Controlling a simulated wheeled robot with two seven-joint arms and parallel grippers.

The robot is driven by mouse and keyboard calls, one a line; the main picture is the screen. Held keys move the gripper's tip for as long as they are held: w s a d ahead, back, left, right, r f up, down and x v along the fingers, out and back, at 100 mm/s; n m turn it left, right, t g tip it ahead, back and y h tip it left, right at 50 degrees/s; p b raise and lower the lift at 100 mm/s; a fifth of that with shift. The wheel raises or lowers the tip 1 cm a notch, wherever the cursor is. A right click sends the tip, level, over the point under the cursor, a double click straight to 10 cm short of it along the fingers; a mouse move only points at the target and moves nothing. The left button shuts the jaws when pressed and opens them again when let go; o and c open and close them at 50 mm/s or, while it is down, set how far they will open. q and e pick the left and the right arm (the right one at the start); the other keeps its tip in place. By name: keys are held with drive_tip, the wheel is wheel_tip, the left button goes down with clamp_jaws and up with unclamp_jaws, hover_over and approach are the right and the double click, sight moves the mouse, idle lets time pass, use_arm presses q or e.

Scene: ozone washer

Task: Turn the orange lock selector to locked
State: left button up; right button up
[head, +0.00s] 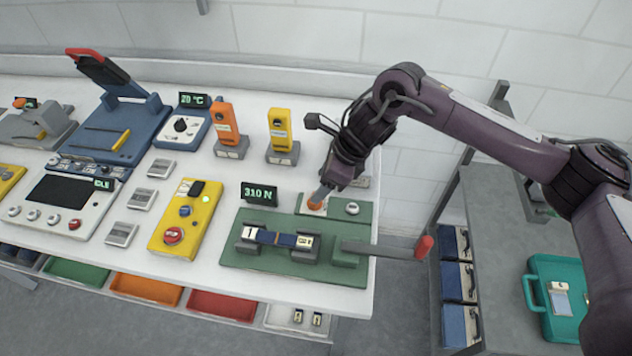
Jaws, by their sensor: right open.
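The orange lock selector (316,207) sits on a light plate at the back of the green test fixture (285,266), at the right end of the white table. My right gripper (319,196) points down at the selector from above, its fingertips at or just over it. The fingers partly cover the selector, so its pointer and any lock marks are hidden. I cannot tell whether the fingers touch it. The right gripper is open. My left gripper is not in view.
A display reading 310 N (259,194) stands left of the selector. A red-handled lever (424,247) juts past the table's right edge. A yellow control box (186,217) lies further left. Yellow (281,131) and orange (228,125) handheld devices stand behind. A grey side table (505,205) is at right.

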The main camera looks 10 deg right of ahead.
drive_tip(key=shift+n+h, duration=0.3)
drive_tip(key=p+x, duration=0.1)
drive_tip(key=x, duration=0.1)
drive_tip(key=p+x, duration=0.1)
drive_tip(key=x, duration=0.1)
drive_tip(key=d+p+x, duration=0.1)
drive_tip(key=x, duration=0.1)
drive_tip(key=shift+w+f, duration=0.3)
drive_tip(key=shift+f, duration=0.1)
drive_tip(key=c, duration=1)
